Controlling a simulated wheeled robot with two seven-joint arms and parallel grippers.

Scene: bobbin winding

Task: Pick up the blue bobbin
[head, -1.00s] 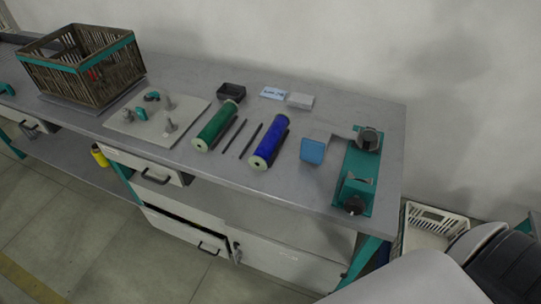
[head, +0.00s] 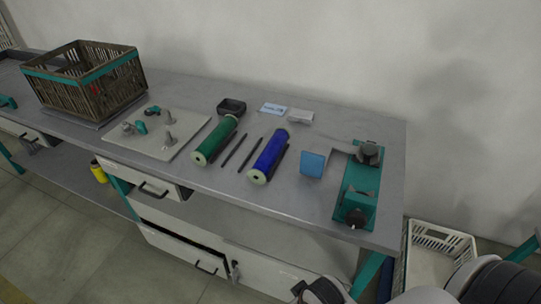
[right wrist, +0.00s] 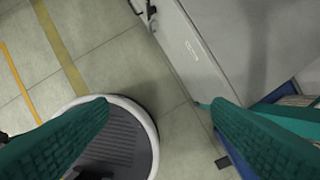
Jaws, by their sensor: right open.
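The blue bobbin (head: 269,156) lies on the grey workbench (head: 215,187), with pale end flanges and its long side running from front to back. My left gripper is in neither view.
A teal winding fixture (head: 358,190) with a blue plate (head: 313,164) beside it stands right of the bobbin. A white board with fittings (head: 156,146) and a wicker crate (head: 83,80) are at left. A white basket (head: 440,243) stands beyond the bench's right end.

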